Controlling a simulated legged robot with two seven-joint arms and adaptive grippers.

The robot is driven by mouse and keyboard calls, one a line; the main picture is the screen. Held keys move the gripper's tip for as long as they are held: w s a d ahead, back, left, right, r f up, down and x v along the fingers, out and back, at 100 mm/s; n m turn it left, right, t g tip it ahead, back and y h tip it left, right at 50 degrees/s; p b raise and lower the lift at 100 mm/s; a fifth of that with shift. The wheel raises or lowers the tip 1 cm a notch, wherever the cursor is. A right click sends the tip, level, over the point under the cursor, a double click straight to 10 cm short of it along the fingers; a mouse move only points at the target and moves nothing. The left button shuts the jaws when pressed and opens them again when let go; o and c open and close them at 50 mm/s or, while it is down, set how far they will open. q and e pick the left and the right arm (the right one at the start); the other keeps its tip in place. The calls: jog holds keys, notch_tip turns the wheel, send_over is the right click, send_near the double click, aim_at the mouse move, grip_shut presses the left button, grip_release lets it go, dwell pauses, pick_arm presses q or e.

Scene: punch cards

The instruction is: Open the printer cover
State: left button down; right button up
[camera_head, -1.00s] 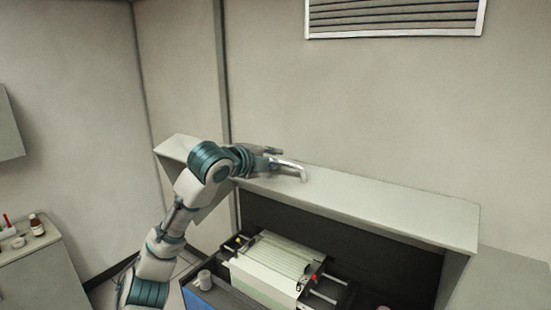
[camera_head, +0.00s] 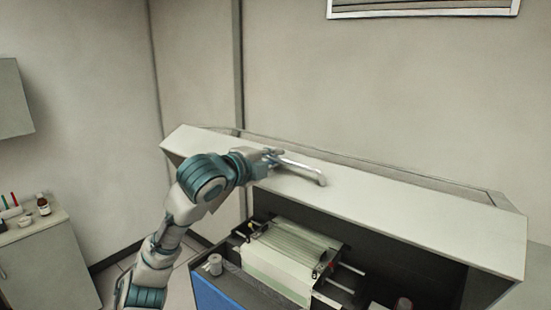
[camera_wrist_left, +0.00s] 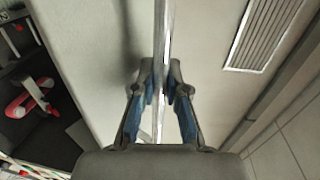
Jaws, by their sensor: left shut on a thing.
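The printer cover (camera_head: 400,212) is a long pale panel above the dark printer interior, with its front side open to view. A silver bar handle (camera_head: 305,170) stands on its top, its bent end at the right. My left gripper (camera_head: 272,155) is shut on the far-left part of this handle. In the left wrist view, the two fingers (camera_wrist_left: 166,85) close on both sides of the bar (camera_wrist_left: 163,35), above the grey cover surface (camera_wrist_left: 85,30). My right gripper is out of view.
Inside the printer are a pale ribbed roller unit (camera_head: 280,262), metal rods and a small cylinder (camera_head: 214,264). A side cabinet (camera_head: 45,265) with bottles stands at left. A vent (camera_head: 425,8) is on the back wall.

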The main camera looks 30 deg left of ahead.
pick_arm(q)
jog(key=shift+s+d+f, duration=0.15)
jog(key=shift+d+f, duration=0.15)
jog(key=shift+f, duration=0.2)
jog(key=shift+s+r, duration=0.1)
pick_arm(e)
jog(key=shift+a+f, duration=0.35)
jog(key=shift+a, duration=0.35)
